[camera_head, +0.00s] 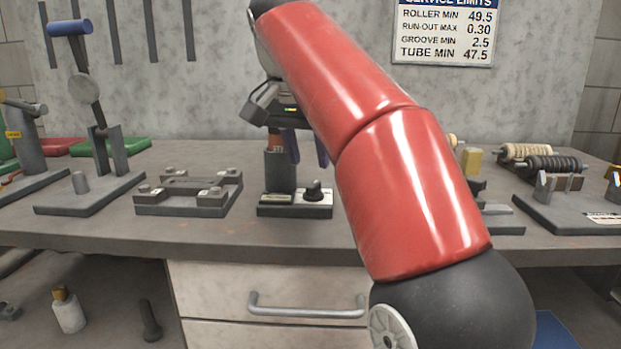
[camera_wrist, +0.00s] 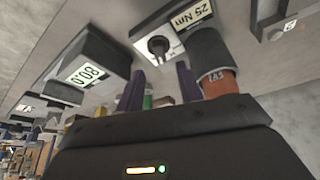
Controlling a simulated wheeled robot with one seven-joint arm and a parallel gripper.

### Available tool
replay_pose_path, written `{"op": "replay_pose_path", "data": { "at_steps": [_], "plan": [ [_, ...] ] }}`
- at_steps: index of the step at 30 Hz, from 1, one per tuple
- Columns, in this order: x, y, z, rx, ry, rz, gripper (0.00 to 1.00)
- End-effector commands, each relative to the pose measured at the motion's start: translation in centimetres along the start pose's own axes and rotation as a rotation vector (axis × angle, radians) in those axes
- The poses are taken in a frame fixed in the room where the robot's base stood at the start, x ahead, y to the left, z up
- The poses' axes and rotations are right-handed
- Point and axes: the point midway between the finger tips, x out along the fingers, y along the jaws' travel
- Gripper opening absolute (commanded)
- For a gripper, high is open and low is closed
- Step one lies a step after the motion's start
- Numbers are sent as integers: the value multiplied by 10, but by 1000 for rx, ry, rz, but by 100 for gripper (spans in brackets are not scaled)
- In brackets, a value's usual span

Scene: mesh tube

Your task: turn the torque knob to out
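The torque knob (camera_head: 314,190) is a small black knob on the white right part of a low tester box (camera_head: 295,211) on the bench. In the wrist view the knob (camera_wrist: 158,45) sits on a white plate beside a "25 Nm" label (camera_wrist: 190,18). I cannot read which mark it points to. A dark upright cylinder (camera_head: 280,171) with an orange top (camera_wrist: 218,85) stands on the same box, left of the knob in the head view. My gripper (camera_head: 308,152) has two purple fingers, held apart and empty, above the knob without touching it. My arm hides part of the bench.
A grey clamp fixture (camera_head: 187,194) stands left of the tester, and a lever press (camera_head: 95,170) farther left. A stand with rollers (camera_head: 565,195) is at the right. A box reading "80.0" (camera_wrist: 86,70) shows in the wrist view. The bench front edge is clear.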

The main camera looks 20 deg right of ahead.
Motion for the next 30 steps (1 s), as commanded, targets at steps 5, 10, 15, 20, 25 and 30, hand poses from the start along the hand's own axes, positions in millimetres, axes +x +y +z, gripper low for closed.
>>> {"op": "replay_pose_path", "data": {
  "at_steps": [5,10,15,20,25,30],
  "plan": [
    [34,1,2,0,-1,1,36],
    [50,0,1,-1,0,0,36],
    [54,0,0,-1,1,-1,36],
    [54,0,0,-1,1,-1,36],
    [54,0,0,-2,1,-1,17],
    [54,0,0,-2,0,-1,0]
  ]
}}
